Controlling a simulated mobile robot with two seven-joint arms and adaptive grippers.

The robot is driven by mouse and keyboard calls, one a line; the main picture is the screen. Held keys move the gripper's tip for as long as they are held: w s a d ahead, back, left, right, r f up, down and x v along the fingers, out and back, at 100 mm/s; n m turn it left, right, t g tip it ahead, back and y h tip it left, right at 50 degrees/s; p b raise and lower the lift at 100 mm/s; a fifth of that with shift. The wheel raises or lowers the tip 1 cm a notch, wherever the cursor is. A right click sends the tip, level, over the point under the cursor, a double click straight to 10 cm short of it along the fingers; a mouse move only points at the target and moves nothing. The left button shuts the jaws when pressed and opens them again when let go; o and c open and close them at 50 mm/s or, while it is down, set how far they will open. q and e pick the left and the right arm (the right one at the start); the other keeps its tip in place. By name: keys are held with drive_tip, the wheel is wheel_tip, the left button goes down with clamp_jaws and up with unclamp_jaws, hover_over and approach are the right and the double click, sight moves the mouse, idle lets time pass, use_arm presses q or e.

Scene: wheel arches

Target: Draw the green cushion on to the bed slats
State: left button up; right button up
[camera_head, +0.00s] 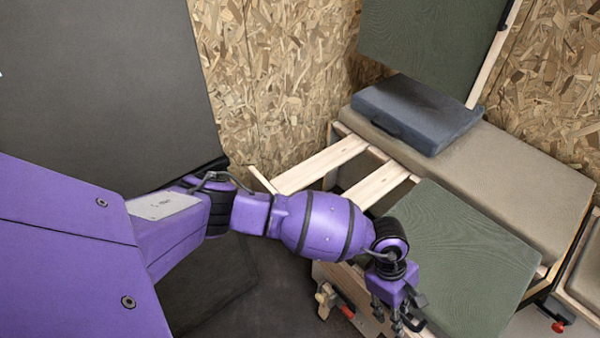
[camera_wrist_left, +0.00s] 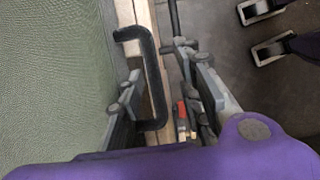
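The green cushion (camera_head: 462,262) lies flat at the front right of the bed frame, over part of the bed slats (camera_head: 378,183). In the left wrist view the green cushion (camera_wrist_left: 50,75) fills the left side, and a black handle (camera_wrist_left: 153,75) stands out beside its edge. My left gripper (camera_head: 398,318) is at the cushion's front left edge, pointing down. In the left wrist view its fingers (camera_wrist_left: 165,85) are apart, with the handle between them; I see no grip on it. My right gripper is in neither view.
A blue-grey cushion (camera_head: 418,112) lies on a beige cushion (camera_head: 500,185) behind the slats. Another green panel (camera_head: 425,40) stands upright at the back. A dark panel (camera_head: 105,85) is at the left. Two grey buckle-like parts (camera_wrist_left: 272,48) lie at the right of the wrist view.

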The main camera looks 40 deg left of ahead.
use_arm(q)
drive_tip(key=shift+w+r, duration=0.1)
drive_tip(key=shift+w, duration=0.1)
drive_tip(key=v, duration=1.2)
